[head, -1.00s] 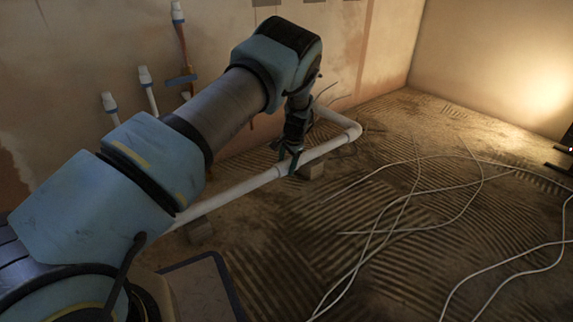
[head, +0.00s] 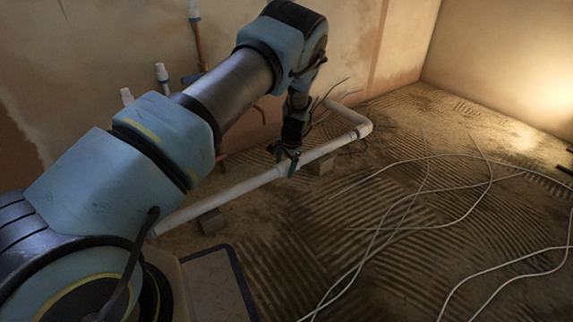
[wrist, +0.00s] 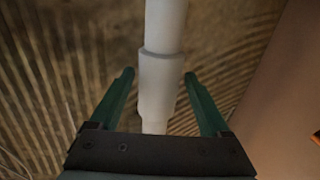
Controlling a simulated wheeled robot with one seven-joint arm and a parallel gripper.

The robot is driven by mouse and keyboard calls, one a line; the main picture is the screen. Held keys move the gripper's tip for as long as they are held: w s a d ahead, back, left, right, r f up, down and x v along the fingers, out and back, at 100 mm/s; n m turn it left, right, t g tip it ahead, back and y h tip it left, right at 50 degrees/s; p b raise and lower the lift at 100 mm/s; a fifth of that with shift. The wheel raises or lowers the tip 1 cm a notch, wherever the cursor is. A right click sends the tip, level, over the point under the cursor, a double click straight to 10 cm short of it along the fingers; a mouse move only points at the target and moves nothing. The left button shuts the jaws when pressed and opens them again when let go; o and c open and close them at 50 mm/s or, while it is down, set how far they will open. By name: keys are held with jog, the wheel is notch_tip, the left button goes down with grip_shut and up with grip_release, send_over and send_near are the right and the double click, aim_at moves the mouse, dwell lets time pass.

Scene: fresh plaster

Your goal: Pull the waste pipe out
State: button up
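The waste pipe is a long white pipe (head: 237,190) lying low along the wall, with a bend at its far right end. My gripper (head: 288,163) reaches down over its middle, with green fingers on either side. In the wrist view my gripper (wrist: 159,78) is open, and the white pipe (wrist: 163,25) runs between the fingers with a thicker collar at the fingertips. My arm hides part of the pipe's near end in the head view.
Blocks stand under the pipe, one near the gripper (head: 320,166) and one at the left (head: 211,222). Capped pipe stubs (head: 162,73) stick out of the plaster wall. Loose white cables (head: 385,215) lie across the ridged floor at the right.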

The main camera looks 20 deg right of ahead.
jog(key=shift+o, duration=0.7)
jog(key=shift+d, duration=0.1)
jog(key=shift+d+r, duration=0.1)
jog(key=shift+r, duration=0.2)
jog(key=p+v, duration=0.5)
jog(key=v, duration=0.5)
jog(key=shift+s+r, duration=0.1)
jog(key=shift+r, duration=0.05)
